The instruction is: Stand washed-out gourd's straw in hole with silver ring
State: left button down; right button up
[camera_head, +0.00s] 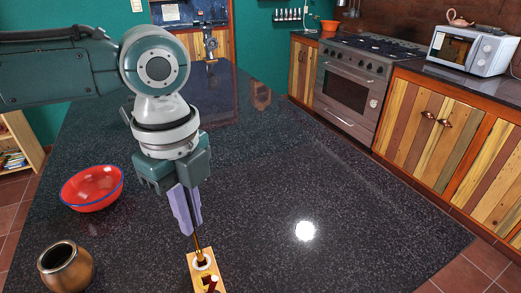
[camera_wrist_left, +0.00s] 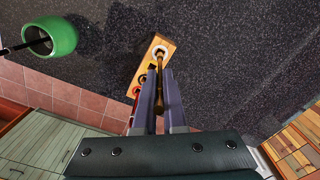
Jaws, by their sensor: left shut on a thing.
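My left gripper (camera_head: 187,212) points down and is shut on a thin brass-coloured straw (camera_head: 196,242). In the left wrist view the straw (camera_wrist_left: 159,85) runs from between the fingers (camera_wrist_left: 158,100) to the pale ring. The wooden block (camera_head: 216,259) lies below the gripper. Its pale, silvery ring (camera_head: 202,264) is at the straw's lower end; I cannot tell how deep the tip sits. A red-ringed hole (camera_wrist_left: 136,92) is at the block's other end. The brown gourd (camera_head: 65,268) stands at lower left, with no straw visible in its dark opening. My right gripper is not in view.
A red bowl (camera_head: 92,188) stands on the dark speckled counter (camera_head: 300,180), left of the gripper. A green gourd (camera_wrist_left: 50,38) with a dark straw shows in the left wrist view. The counter right of the block is clear.

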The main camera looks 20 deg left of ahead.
aim_at(198, 249)
pick_arm(q)
jog(key=shift+f, duration=0.2)
dwell(0.4)
jog(key=shift+f+b, duration=1.7)
jog(key=shift+f, duration=0.65)
jog(key=c, duration=0.9)
grip_release()
notch_tip(198, 249, up, 10)
